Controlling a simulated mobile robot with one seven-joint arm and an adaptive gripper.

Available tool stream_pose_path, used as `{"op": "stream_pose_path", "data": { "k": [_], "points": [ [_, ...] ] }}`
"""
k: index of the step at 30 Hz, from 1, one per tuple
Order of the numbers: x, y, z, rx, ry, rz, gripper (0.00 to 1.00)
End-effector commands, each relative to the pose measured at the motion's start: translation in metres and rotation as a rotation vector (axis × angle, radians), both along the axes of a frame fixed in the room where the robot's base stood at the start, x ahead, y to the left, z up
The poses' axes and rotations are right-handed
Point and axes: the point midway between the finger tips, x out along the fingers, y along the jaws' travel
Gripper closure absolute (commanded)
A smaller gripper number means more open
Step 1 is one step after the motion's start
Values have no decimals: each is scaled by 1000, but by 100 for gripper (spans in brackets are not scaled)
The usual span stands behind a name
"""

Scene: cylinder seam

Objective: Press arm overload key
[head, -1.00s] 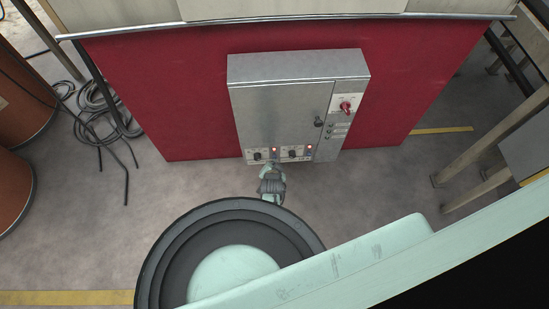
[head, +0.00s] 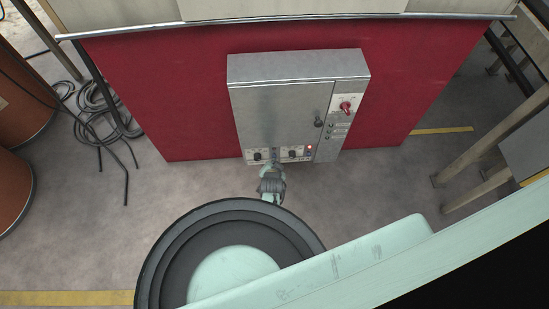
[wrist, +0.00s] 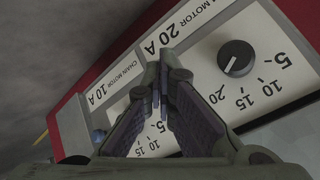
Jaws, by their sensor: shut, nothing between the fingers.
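A grey metal control cabinet (head: 282,115) hangs on the red wall, with a strip of controls (head: 292,154) along its bottom edge. My gripper (head: 273,161) is at this strip, left of its middle. In the wrist view my gripper (wrist: 160,78) is shut and empty, its fingertips in front of the white panel between the "CHAIN MOTOR 20 A" and "CHAIN MOTOR 10 A" labels. A black dial knob (wrist: 236,58) with a current scale is right of the fingertips. The fingers hide the panel behind them. No key marked arm overload is readable, and contact cannot be told.
A red rotary switch (head: 346,107) and small buttons are on the cabinet's right side. A red lamp (head: 309,148) shows at the strip's right. Cables (head: 100,115) lie on the floor at left, and a wooden table leg (head: 480,155) stands at right.

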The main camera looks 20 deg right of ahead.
Motion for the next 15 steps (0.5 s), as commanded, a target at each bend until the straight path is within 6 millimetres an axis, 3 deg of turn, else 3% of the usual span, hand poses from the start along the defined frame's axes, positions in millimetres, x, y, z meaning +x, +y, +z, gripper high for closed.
{"op": "stream_pose_path", "data": {
  "k": [15],
  "points": [
    [-15,4,1,0,-1,0,100]
  ]
}}
